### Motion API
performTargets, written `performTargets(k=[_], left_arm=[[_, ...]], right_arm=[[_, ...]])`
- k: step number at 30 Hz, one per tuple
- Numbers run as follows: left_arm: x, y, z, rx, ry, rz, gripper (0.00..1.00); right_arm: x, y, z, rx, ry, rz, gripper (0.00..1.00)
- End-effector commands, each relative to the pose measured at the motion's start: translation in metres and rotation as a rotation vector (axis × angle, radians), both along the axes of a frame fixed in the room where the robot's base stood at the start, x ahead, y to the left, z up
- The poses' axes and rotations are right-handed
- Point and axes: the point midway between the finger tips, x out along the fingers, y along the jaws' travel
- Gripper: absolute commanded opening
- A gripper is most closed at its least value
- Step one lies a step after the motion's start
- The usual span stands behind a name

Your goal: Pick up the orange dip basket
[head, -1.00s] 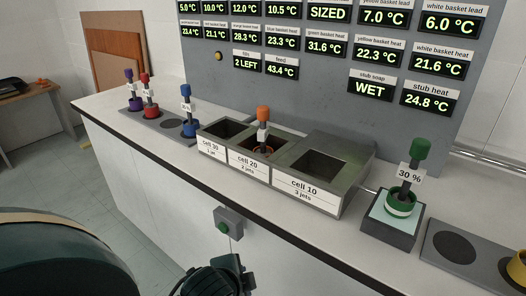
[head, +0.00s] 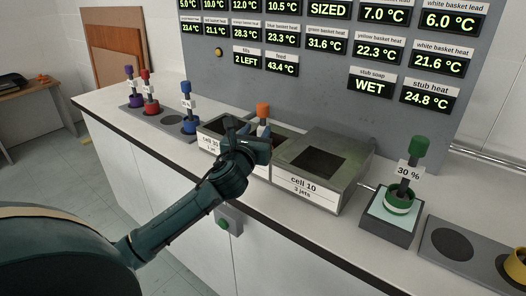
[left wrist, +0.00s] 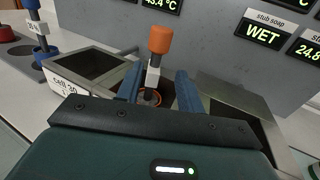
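The orange dip basket stands upright in the middle cell, cell 20; its orange knob (head: 263,109) shows above my gripper in the head view. In the left wrist view its orange knob (left wrist: 160,39), grey stem with white tag and orange ring base show in the cell. My left gripper (left wrist: 160,88) is open, with one blue finger on each side of the stem and a gap visible on both sides. In the head view the left gripper (head: 255,140) hides most of the basket and the cell 20 label. My right gripper is not in view.
Cell 10 (head: 341,143) is the raised box to the right. Cell 30 lies left of the gripper. Blue (head: 188,117), red (head: 147,92) and purple (head: 131,83) baskets stand to the left. A green basket (head: 415,170) stands on a scale at right. A display panel (head: 300,95) rises behind.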

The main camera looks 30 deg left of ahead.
Motion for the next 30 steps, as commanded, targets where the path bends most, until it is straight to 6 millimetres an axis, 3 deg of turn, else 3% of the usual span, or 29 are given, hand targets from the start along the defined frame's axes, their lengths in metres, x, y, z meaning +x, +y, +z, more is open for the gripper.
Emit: performTargets(k=[3,11,21,30], left_arm=[[0.02,0.007,0.0,-0.003,0.001,0.002,0.37],[0.038,0.013,-0.001,-0.004,0.001,0.0,0.37],[0.076,0.03,-0.006,-0.006,0.0,0.001,0.37],[0.082,0.032,-0.006,-0.005,0.002,-0.001,0.37]], right_arm=[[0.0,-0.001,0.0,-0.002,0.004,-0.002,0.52],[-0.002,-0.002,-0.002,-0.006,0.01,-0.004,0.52],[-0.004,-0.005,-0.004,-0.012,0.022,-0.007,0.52],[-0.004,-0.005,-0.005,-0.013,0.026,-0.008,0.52]])
